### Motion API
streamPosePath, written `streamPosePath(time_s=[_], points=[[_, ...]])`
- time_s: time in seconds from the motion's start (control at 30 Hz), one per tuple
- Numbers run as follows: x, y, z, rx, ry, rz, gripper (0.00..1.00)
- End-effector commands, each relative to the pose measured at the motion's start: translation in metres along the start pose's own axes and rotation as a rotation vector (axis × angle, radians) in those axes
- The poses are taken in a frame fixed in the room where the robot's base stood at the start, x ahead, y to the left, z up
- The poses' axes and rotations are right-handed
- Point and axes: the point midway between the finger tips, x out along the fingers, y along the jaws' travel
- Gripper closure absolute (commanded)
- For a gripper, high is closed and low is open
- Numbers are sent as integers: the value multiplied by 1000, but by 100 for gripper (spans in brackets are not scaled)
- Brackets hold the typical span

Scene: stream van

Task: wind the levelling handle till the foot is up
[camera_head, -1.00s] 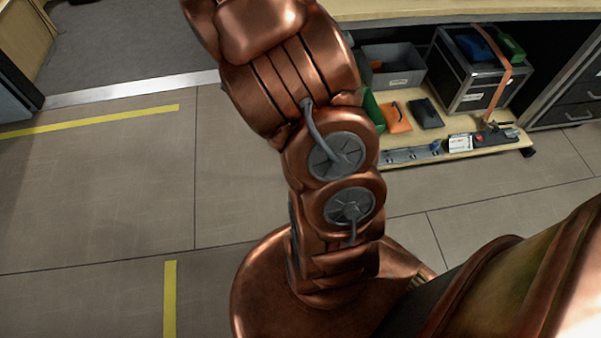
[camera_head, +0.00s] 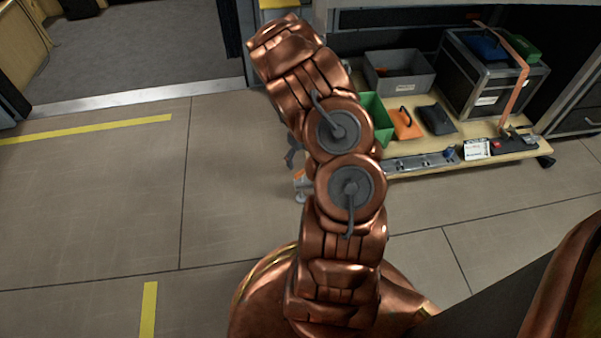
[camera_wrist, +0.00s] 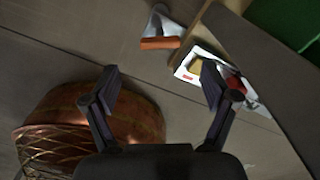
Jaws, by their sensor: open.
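The wrist view shows an orange handle grip (camera_wrist: 160,43) with a pale grey metal piece (camera_wrist: 166,20) beside it, low against the floor. This looks like the levelling handle. The head view shows a small orange part (camera_head: 299,175) with a grey piece (camera_head: 303,195) under it, mostly hidden behind my arm. My gripper (camera_wrist: 160,72) is open and empty. Its two dark fingers are spread, and in the wrist picture the grip appears just above the gap between them, apart from both. In the head view my arm mostly hides the gripper. I cannot tell the foot's height.
A white plate with yellow and red marks (camera_wrist: 188,72) lies right of the grip. A low wooden shelf (camera_head: 480,155) holds a grey bin (camera_head: 400,82), a green bin (camera_head: 372,108) and a black case (camera_head: 470,85). Floor is clear left, with yellow tape (camera_head: 90,129).

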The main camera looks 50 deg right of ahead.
Motion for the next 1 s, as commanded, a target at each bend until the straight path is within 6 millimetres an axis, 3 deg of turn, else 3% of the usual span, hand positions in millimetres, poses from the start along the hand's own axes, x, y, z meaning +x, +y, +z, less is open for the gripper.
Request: streamPosePath(time_s=[0.5, 0.83, 1.0], points=[[67, 0, -1, -2, 1, 1, 15], [70, 0, 0, -3, 0, -1, 15], [70, 0, 0, -3, 0, -1, 32]])
